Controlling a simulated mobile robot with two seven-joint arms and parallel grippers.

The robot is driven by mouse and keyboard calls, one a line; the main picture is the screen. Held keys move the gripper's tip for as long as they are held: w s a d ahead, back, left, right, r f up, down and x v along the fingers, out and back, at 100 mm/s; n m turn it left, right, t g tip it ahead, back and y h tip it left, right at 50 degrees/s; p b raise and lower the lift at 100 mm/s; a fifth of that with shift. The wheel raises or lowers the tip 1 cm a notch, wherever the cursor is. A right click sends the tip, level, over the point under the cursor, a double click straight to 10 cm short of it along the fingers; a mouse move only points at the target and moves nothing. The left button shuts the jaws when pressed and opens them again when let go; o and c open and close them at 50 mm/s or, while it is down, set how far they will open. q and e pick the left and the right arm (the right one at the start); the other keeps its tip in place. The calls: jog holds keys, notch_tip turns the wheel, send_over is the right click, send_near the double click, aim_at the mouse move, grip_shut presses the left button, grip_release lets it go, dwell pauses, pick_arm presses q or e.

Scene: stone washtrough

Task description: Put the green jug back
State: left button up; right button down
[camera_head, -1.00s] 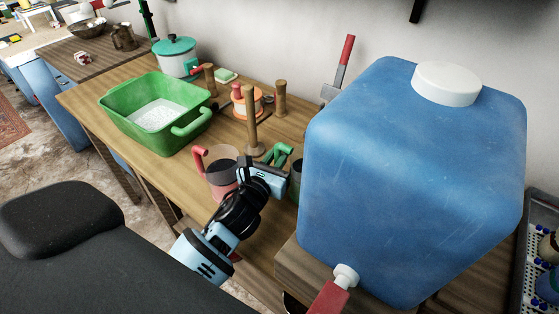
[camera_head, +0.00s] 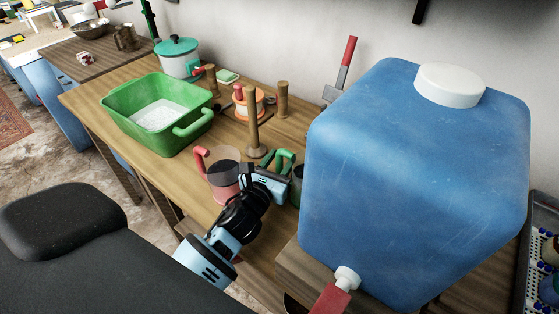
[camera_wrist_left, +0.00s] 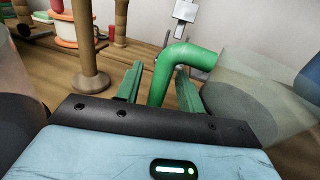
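The green jug (camera_head: 297,190) stands on the wooden table, mostly hidden behind my left gripper and the blue tank. Its see-through body (camera_wrist_left: 258,95) shows at the right of the left wrist view, and its thick green handle (camera_wrist_left: 183,56) curves out toward the gripper. My left gripper (camera_head: 280,162) is at the handle. In the left wrist view its two green fingers (camera_wrist_left: 159,80) stand apart with the handle between them. My right gripper is not in view.
A pink mug with a red handle (camera_head: 224,182) stands close left of the gripper. A wooden post (camera_head: 252,125) stands behind it. The large blue tank (camera_head: 410,180) blocks the right side. A green basin (camera_head: 128,122) stands at the left; bare tabletop (camera_head: 185,175) lies in front of it.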

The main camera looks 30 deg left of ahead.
pick_arm(q)
jog(key=shift+f, duration=0.2)
jog(key=shift+s, duration=0.3)
jog(key=s, duration=0.4)
jog(key=s+b, duration=0.1)
jog(key=s, duration=0.2)
jog(key=shift+s+d+r, duration=0.1)
jog(key=shift+d, duration=0.3)
dwell(0.6)
